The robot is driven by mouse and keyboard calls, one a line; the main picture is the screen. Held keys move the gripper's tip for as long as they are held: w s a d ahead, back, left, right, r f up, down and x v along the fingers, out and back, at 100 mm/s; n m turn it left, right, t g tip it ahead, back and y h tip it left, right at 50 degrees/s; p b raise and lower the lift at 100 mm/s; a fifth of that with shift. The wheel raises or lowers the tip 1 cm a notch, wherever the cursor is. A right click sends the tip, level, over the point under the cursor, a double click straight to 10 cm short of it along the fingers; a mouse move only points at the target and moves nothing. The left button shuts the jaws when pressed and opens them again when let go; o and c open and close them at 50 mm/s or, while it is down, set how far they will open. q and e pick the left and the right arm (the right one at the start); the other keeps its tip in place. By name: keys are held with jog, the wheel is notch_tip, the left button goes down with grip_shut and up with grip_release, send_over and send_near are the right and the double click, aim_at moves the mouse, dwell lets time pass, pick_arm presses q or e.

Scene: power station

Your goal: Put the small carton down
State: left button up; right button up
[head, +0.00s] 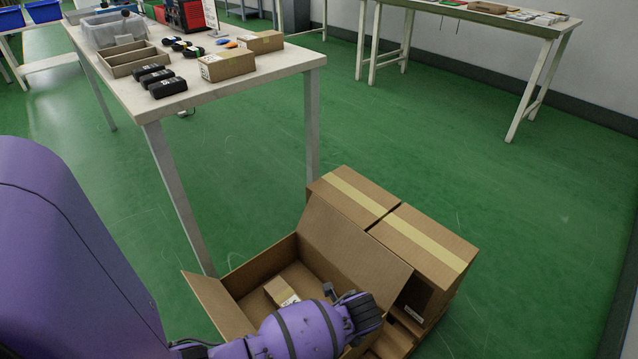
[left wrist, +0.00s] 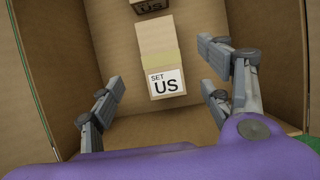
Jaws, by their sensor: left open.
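A second, similar carton (left wrist: 150,5) is cut off at the top of the left wrist view. In the head view, a small labelled carton (head: 281,290) shows inside the open box (head: 262,265), partly hidden by my arm; I cannot tell which of the two it is. My left gripper (left wrist: 160,88) is open, its fingers apart on either side, with nothing held between them. My right gripper is not in view.
Large taped cartons (head: 395,222) stand against the box's right side, and raised flaps (head: 350,245) edge the box. A white table (head: 225,85) behind carries cartons, black packs and a wooden tray. Another table (head: 480,15) stands at the back right. Green floor is clear between.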

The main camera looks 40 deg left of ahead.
pick_arm(q)
jog(key=shift+p+v, duration=0.55)
jog(key=shift+v, duration=1.15)
